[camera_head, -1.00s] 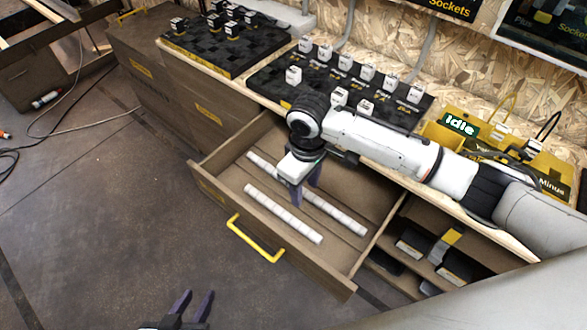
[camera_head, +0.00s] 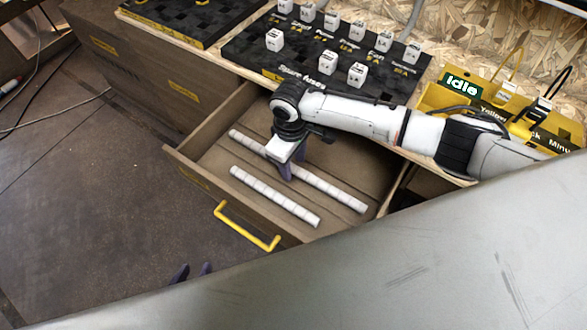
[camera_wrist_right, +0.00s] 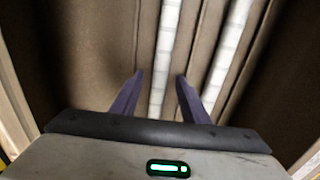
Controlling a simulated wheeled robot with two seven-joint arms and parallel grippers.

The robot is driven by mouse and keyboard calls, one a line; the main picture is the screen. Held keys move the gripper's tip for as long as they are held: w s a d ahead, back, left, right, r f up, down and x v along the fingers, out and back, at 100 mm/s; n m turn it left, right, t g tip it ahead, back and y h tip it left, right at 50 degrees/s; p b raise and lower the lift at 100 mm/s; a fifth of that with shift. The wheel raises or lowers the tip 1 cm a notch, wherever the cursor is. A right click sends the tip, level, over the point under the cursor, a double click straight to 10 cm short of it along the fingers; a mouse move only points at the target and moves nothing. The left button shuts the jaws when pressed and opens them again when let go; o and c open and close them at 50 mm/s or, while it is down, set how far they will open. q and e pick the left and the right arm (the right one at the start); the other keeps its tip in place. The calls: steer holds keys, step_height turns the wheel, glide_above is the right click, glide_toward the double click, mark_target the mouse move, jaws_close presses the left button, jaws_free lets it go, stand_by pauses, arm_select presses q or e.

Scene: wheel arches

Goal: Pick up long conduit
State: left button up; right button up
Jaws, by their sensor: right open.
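Two white segmented conduits lie in the open drawer. The long conduit (camera_head: 328,186) is the rear one in the head view. The shorter conduit (camera_head: 272,196) lies nearer the yellow handle. My right gripper (camera_head: 286,174) points down over the middle of the long conduit and hides part of it. In the right wrist view, my right gripper (camera_wrist_right: 160,82) is open, with a conduit (camera_wrist_right: 166,45) running between its fingers, not gripped; the other conduit (camera_wrist_right: 230,45) is to the right. My left gripper (camera_head: 193,269) shows only its parted fingertips at the bottom, over the floor.
The wooden drawer (camera_head: 195,168) has raised walls around the conduits and a yellow handle (camera_head: 245,228). Above it, the worktop carries a black board (camera_head: 245,47) with white cubes and a yellow "Idle" panel (camera_head: 435,97).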

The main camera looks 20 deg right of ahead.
steer(key=shift+f, duration=0.4)
jaws_close()
steer(key=shift+r, duration=0.15)
